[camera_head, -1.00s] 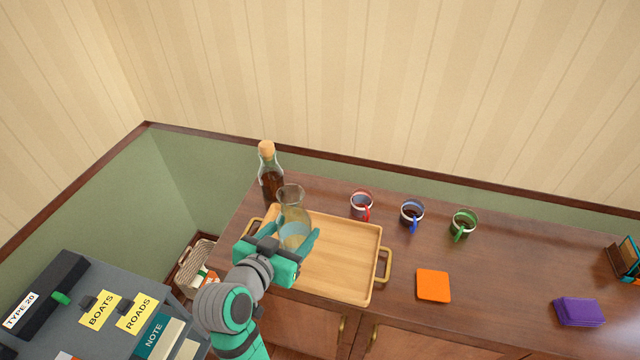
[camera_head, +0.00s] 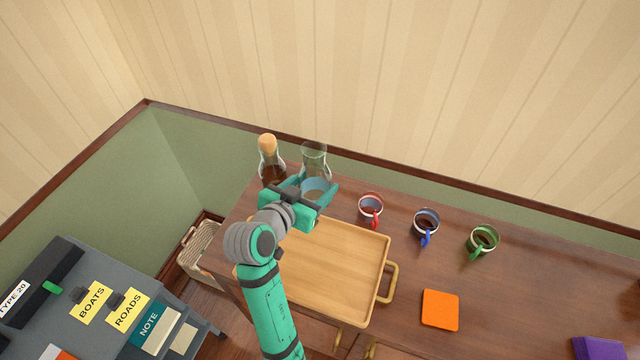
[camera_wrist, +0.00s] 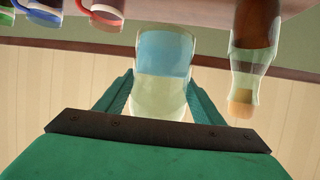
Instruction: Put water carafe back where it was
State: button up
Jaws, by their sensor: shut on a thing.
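The water carafe (camera_head: 314,160) is clear glass with pale blue water in its lower part. My gripper (camera_head: 318,190) is shut on it, with a finger on either side. The carafe is upright behind the tray, between the corked bottle and the red-handled mug. In the wrist view, the carafe (camera_wrist: 164,60) sits between my two fingers (camera_wrist: 163,100) and appears upside down. I cannot tell whether its base touches the cabinet top; my gripper hides that part in the head view.
A corked bottle (camera_head: 270,165) stands close left of the carafe. Mugs with red (camera_head: 370,208), blue (camera_head: 426,225) and green (camera_head: 483,240) handles stand to the right. The wooden tray (camera_head: 345,255) is empty. An orange coaster (camera_head: 440,310) and a purple block (camera_head: 600,349) lie farther right.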

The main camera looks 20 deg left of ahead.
jog(key=shift+w+a+f, duration=0.3)
jog(key=shift+w+f, duration=1.25)
jog(key=shift+f, duration=0.25)
jog(key=shift+w+a+f, duration=0.35)
jog(key=shift+w+f, duration=1.15)
jog(key=shift+f, duration=0.3)
jog(key=shift+w+a+f, duration=0.3)
jog(key=shift+w+f, duration=1.25)
jog(key=shift+f, duration=0.25)
jog(key=shift+f, duration=0.1)
jog(key=o, duration=1.8)
jog(key=shift+f, duration=0.1)
jog(key=shift+c, duration=0.2)
